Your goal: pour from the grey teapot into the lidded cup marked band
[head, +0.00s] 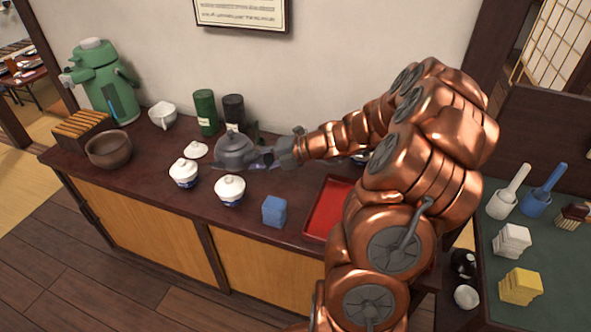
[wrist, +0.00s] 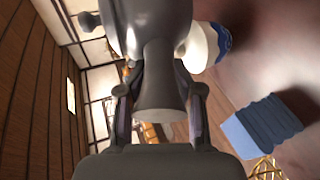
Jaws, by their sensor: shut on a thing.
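The grey teapot (head: 236,151) is at the middle of the dark counter, in front of the green and black canisters. My gripper (head: 268,156) is at its right, shut on its side handle. In the wrist view the grey handle (wrist: 160,90) sits between both fingers of my gripper (wrist: 160,78). I cannot tell if the teapot is clear of the counter. Two white lidded cups with blue on their lower parts, one at left (head: 184,174) and one nearer (head: 230,191), stand in front of the teapot. I cannot read which is marked band. One white cup (wrist: 205,45) shows in the wrist view.
A blue block (head: 274,211) and a red tray (head: 325,215) are to the right. A brown bowl (head: 108,150), white pitcher (head: 163,115) and green canister (head: 206,112) stand left and behind. The front left counter is clear.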

